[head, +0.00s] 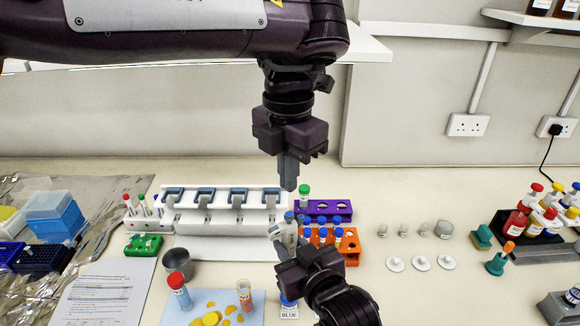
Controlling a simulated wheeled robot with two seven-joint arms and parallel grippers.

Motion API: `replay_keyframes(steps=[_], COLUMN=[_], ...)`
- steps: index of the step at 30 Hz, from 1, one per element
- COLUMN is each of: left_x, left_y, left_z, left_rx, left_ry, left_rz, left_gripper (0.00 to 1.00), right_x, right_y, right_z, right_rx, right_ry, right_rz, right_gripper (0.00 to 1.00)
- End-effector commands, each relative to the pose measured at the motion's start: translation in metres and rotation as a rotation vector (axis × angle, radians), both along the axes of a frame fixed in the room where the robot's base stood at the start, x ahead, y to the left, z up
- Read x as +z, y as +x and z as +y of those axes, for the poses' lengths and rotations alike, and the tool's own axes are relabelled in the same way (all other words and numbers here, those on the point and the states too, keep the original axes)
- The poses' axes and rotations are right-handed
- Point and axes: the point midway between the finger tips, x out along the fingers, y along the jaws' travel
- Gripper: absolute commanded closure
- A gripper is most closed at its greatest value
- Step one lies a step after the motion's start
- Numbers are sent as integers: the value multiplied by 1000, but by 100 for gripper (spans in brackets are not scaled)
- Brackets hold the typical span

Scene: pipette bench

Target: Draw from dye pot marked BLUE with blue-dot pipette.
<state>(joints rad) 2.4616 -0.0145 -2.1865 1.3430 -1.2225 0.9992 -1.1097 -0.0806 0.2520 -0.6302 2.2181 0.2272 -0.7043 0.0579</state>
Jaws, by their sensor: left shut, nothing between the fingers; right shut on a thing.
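My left gripper (289,172) is shut and empty, pointing down above the back of the bench, left of a green-capped tube. My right gripper (286,242) is low over the middle of the bench, shut on what looks like the blue-dot pipette (289,216). Only a small blue part of it shows clearly; the fingers hide most of the rest, and its tip cannot be seen. The dye pot marked BLUE (288,300) stands at the front, with its label (289,315) facing me. My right wrist partly covers this pot.
A white stand (225,222) with several grey-blue holders stands behind. Purple (341,209) and orange (350,246) racks are close to my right gripper. A blue mat (200,305) and metal cup (178,252) lie left.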

Motion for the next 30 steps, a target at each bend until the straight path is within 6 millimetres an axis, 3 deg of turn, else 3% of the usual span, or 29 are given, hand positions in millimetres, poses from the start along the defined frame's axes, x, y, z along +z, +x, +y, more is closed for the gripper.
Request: replay_keyframes(steps=[15,30], left_x=[-45,-51], left_y=[0,0], left_z=[-1,-1], left_rx=[0,-1], left_ry=[-3,-4], left_rz=[1,1], left_gripper=[100,100], right_x=[1,1], right_y=[0,0], right_z=[0,0], right_rx=[0,0], right_ry=[0,0], right_rz=[-1,-1], right_gripper=[100,100])
